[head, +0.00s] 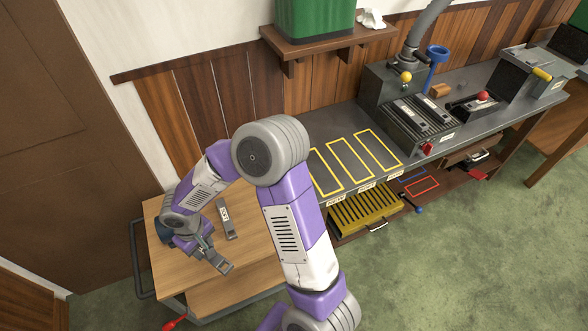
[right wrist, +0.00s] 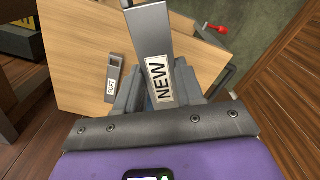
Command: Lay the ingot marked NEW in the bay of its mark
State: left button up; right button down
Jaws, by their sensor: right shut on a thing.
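My right gripper (head: 203,248) is shut on a grey metal ingot (head: 220,264) over the wooden cart top. In the right wrist view the held ingot (right wrist: 150,32) has a white label reading NEW, facing the camera, between the fingers (right wrist: 156,82). I cannot tell how far it is above the cart. A second grey ingot (head: 227,224), with a label too small to read surely, lies on the cart; it also shows in the right wrist view (right wrist: 112,78). Three yellow-outlined bays (head: 327,172) (head: 350,159) (head: 378,149) are empty on the grey bench. My left gripper is out of view.
The wooden cart (head: 160,262) has a dark handle at its left. A dark slotted box (head: 418,120) with a red knob stands right of the bays. A yellow slotted tray (head: 365,212) is below the bench front. A shelf (head: 325,40) overhangs behind.

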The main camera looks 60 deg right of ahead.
aim_at(321, 174)
jog(key=u, duration=2.05)
jog(key=k, duration=1.6)
jog(key=z, duration=2)
jog(key=i, duration=0.5)
